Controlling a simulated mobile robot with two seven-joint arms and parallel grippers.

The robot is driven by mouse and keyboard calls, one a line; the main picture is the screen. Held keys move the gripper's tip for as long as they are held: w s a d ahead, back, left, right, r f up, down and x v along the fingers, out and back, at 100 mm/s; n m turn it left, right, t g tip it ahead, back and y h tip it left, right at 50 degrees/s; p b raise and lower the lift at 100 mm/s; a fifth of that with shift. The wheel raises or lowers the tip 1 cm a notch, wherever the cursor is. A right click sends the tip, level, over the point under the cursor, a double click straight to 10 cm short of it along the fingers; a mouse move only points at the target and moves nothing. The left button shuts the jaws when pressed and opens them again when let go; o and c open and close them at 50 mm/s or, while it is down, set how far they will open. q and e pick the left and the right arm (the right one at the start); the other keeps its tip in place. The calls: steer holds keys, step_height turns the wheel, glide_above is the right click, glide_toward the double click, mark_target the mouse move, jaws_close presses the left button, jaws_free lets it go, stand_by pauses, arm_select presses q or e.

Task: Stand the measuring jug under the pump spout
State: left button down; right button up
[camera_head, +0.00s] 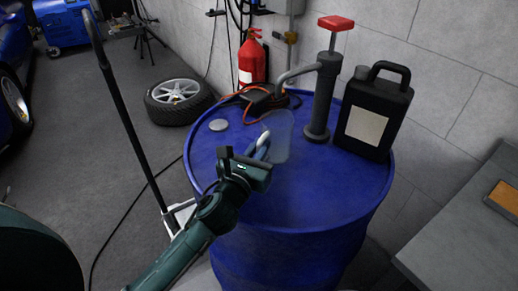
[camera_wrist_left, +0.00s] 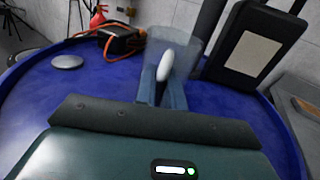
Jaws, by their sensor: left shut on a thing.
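The measuring jug (camera_head: 279,134) is clear and faint, with a pale handle (camera_head: 263,142). My left gripper (camera_head: 258,155) is shut on that handle, over the blue drum top (camera_head: 300,200). In the left wrist view the jug (camera_wrist_left: 176,42) looks upright beyond the fingers (camera_wrist_left: 163,88). The black hand pump (camera_head: 322,95) with its red grip stands on the drum, right of the jug. Its grey spout (camera_head: 297,73) bends left and down, above the jug in the head view. I cannot tell whether the jug's base touches the drum. My right gripper is out of view.
A black canister (camera_head: 375,112) stands right of the pump. A dark box (camera_head: 262,100) with an orange cable lies behind the jug, and a grey disc cap (camera_head: 219,125) lies left. A red extinguisher (camera_head: 251,62) is behind the drum. The drum's front top is clear.

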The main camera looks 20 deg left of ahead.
arm_select(q)
steer(key=c, duration=1.9)
jaws_free()
steer(key=shift+f, duration=0.1)
steer(key=o, duration=0.4)
steer(key=s, duration=0.7)
steer(key=s+b, duration=0.1)
steer(key=s, duration=0.3)
steer(key=shift+a, duration=0.4)
steer(key=shift+s, duration=0.5)
steer(key=shift+r, duration=0.2)
